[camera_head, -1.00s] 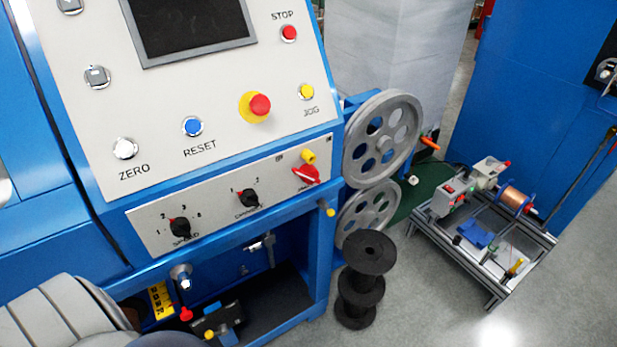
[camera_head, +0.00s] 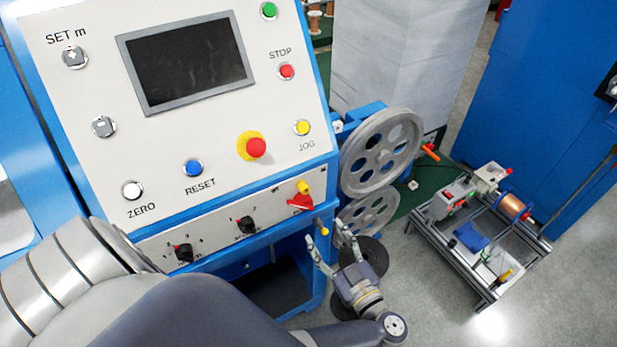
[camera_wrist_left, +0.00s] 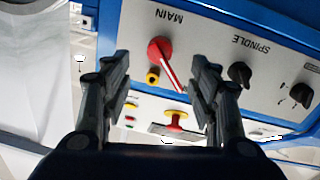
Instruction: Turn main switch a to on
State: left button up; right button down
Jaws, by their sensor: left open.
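The main switch (camera_head: 301,202) is a red rotary knob at the right end of the lower switch strip. In the left wrist view the red knob (camera_wrist_left: 160,50) sits beside the word MAIN, its pale-edged handle slanting, with a small yellow part at its side. My left gripper (camera_head: 328,238) is open and empty, in front of and below the switch in the head view. In the left wrist view its two fingers (camera_wrist_left: 162,78) stand apart, with the knob seen between and beyond them. I see no contact. My right gripper is not in view.
Two black selector knobs (camera_head: 246,225) sit left of the switch on the strip. A red emergency button (camera_head: 256,147) is above it. Grey pulley wheels (camera_head: 381,152) and black spools stand to the right. A small bench rig (camera_head: 478,235) is on the floor.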

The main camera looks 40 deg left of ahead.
aim_at(308, 209)
pick_arm(q)
jog(key=shift+p+x, duration=1.4)
jog(key=shift+x, duration=3.7)
grip_shut()
